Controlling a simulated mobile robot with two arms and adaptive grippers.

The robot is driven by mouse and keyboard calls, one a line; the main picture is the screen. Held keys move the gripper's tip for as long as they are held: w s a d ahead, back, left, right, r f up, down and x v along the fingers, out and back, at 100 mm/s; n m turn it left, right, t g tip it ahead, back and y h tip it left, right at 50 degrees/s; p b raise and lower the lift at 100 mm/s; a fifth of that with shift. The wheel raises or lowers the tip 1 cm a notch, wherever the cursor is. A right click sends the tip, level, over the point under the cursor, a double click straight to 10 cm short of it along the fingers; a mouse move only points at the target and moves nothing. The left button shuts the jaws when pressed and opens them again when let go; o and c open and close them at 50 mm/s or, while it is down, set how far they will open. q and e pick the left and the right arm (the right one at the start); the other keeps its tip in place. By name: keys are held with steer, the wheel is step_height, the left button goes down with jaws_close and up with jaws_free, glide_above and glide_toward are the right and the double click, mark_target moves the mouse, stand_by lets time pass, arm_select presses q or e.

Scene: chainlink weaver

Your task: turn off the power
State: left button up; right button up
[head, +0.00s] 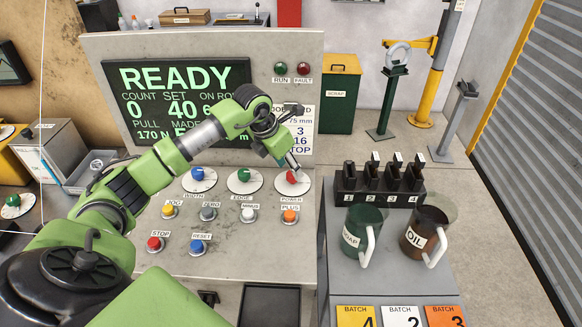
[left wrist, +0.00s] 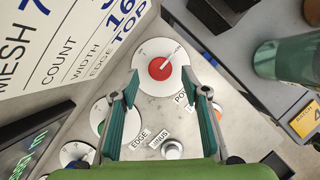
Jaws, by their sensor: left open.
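The power knob is a red knob (head: 297,177) on a white round dial, above a POWER label on the grey console, right of the green EDGE knob. It also shows in the left wrist view (left wrist: 161,68), with a pale pointer line slanting up and right. My left gripper (head: 287,160) is just above the knob, its fingers reaching down towards it. In the left wrist view my left gripper (left wrist: 162,84) has its teal fingers spread with nothing between them, and the knob lies just beyond the tips. Contact is not visible. My right gripper is not in view.
The console screen (head: 180,100) reads READY. Blue WIDTH (head: 198,175) and green EDGE (head: 244,177) knobs sit left of the red one, with several push buttons below. Right of the console, a bench holds a green scrap mug (head: 362,230) and a brown oil mug (head: 423,232).

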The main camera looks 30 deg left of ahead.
mark_target(291, 175)
arm_select(q)
steer(key=shift+p+x, duration=0.3)
steer(key=shift+x, duration=1.35)
steer(key=c, duration=1.1)
